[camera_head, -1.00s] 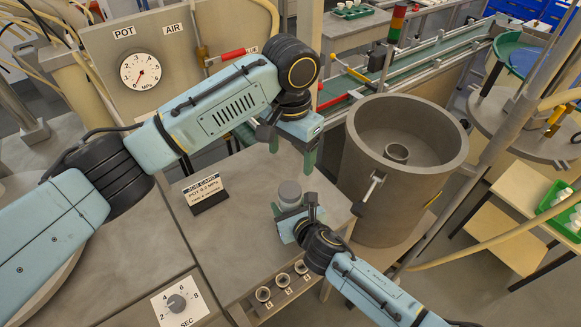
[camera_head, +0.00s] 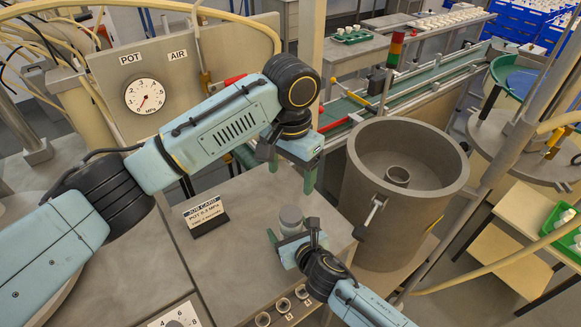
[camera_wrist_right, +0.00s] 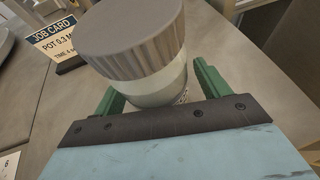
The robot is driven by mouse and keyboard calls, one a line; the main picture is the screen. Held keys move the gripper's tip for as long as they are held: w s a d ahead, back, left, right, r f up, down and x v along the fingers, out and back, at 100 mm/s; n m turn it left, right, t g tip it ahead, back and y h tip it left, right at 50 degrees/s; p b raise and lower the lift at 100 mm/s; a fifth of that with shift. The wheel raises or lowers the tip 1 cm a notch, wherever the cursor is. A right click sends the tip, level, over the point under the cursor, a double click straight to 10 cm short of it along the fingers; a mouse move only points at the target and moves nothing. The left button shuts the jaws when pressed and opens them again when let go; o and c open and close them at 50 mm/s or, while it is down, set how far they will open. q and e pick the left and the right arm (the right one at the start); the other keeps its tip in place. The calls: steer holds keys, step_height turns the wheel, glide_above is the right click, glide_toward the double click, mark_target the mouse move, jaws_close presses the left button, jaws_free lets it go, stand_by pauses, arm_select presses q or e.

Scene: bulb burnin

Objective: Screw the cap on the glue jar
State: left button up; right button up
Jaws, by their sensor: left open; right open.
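The glue jar (camera_wrist_right: 162,88) stands upright on the grey bench, pale and partly hidden by its cap. A grey ribbed cap (camera_wrist_right: 130,38) sits on top of it; I cannot tell how tight it is. In the head view the capped jar (camera_head: 291,216) is small, near the bench's right part. My right gripper (camera_wrist_right: 158,88) is open, with green fingers on either side of the jar below the cap; contact is not clear. My left gripper (camera_head: 291,172) is open and empty, pointing down above and behind the jar in the head view.
A job card (camera_head: 206,217) stands on the bench left of the jar. A large grey pot (camera_head: 405,225) with a side clamp is right of the bench. A gauge panel (camera_head: 110,70) stands behind. Round sockets (camera_head: 283,305) line the front edge. Bench between card and jar is clear.

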steer(key=p+v, duration=0.2)
steer(key=v, duration=1.1)
steer(key=shift+s, duration=0.1)
